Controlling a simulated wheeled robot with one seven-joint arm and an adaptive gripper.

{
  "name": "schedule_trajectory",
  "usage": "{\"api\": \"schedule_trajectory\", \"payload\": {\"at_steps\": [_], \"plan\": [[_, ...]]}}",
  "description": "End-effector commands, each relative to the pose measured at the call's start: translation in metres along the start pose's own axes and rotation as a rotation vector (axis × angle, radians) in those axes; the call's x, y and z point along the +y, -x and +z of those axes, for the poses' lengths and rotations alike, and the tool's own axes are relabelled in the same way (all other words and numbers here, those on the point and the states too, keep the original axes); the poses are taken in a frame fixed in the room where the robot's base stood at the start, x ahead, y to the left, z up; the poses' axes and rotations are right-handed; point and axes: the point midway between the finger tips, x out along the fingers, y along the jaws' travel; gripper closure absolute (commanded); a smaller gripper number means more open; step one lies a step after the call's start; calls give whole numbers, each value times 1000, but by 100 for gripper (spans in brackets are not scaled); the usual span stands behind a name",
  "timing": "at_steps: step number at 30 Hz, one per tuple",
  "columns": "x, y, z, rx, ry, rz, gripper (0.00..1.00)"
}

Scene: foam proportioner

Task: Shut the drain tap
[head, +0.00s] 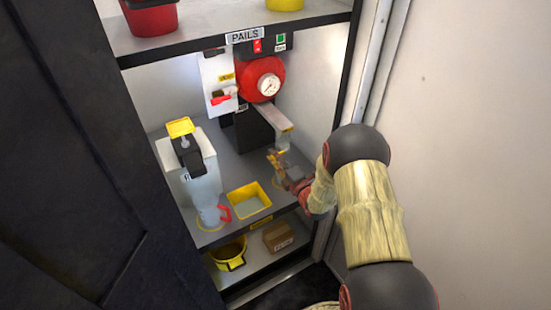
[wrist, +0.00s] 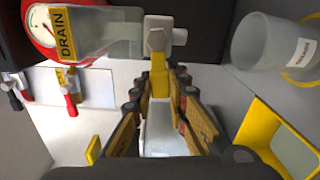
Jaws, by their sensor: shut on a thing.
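The drain tap (wrist: 160,38) shows in the wrist view as a pale fitting at the end of a translucent pipe with a yellow DRAIN label (wrist: 66,33). Its yellow handle (wrist: 158,80) runs from the fitting down between my fingertips. My gripper (wrist: 160,85) is shut on this handle. In the head view my gripper (head: 280,165) is at the right side of the cabinet, below the grey outlet pipe (head: 272,118). There my fingers hide most of the tap, and I cannot tell the handle's exact angle.
A red round unit with a gauge (head: 264,80) stands behind. A white tank (head: 190,175) and a yellow-rimmed tray (head: 229,198) are left of my gripper. A clear cup (wrist: 268,42) is close by in the wrist view. The cabinet's right wall (head: 312,95) is near my arm.

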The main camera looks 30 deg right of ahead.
Motion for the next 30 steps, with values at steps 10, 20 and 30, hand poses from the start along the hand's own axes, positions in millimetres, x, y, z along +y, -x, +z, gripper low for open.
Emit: {"api": "schedule_trajectory", "payload": {"at_steps": [10, 20, 30], "plan": [[5, 0, 0, -1, -111, -2, 100], [5, 0, 0, -1, -121, -2, 100], [6, 0, 0, -1, -119, -1, 71]]}}
